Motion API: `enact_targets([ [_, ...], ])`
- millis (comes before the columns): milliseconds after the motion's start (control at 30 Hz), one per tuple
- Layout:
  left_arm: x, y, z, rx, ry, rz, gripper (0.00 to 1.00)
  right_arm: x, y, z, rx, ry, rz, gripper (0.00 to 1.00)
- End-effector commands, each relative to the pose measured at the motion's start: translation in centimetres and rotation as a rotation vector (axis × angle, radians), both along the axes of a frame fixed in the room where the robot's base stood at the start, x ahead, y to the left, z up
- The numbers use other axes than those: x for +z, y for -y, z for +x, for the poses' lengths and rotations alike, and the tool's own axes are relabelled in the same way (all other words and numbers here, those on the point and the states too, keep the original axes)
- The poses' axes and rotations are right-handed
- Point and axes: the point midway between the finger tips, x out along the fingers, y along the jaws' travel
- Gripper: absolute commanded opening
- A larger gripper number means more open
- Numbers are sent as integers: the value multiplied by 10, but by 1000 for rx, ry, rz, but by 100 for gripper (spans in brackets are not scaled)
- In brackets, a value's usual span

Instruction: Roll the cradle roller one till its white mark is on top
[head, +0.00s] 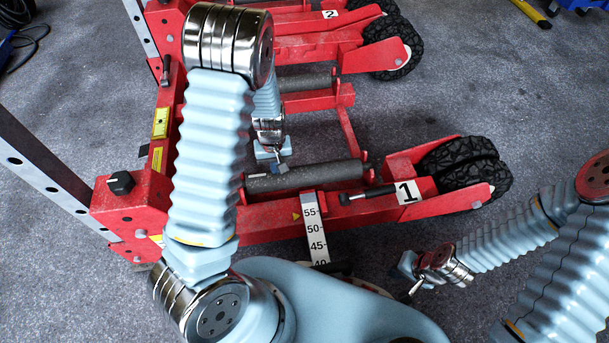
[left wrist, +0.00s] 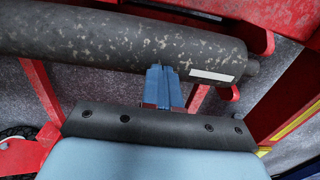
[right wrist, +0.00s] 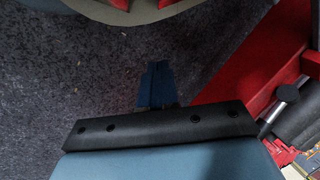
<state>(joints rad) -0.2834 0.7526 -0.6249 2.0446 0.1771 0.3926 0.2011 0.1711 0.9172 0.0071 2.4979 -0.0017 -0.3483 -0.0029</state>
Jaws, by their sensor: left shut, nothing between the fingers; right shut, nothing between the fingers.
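Cradle roller one (head: 325,176) is a dark grey, speckled cylinder in the red jack beside the label 1. It also spans the top of the left wrist view (left wrist: 120,42). Its white mark (left wrist: 211,76) is a pale strip near the roller's right end there, low on the visible face. In the head view the mark (head: 256,176) shows near the left end, on the side. My left gripper (head: 282,168) is shut and empty; its fingertips (left wrist: 161,68) are at the roller's edge beside the mark, contact unclear. My right gripper (head: 413,291) is shut and empty over the floor.
A black-handled lever (head: 367,194) and a numbered scale (head: 315,230) stand close in front of the roller. Red frame rails surround it. A black wheel (head: 468,172) is at right, and a second red cradle labelled 2 (head: 330,14) lies behind.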

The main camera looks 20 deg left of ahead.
Motion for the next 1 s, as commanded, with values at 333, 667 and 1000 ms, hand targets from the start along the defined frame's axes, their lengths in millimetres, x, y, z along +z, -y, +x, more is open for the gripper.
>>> enact_targets([
  [333,5,-1,2,0,5,1,0,3,0,0,0,0,0,0],
  [667,10,-1,2,0,7,1,0,8,0,0,0,0,0,0],
  [1000,12,-1,3,0,8,1,0,10,0,0,0,0,0,0],
])
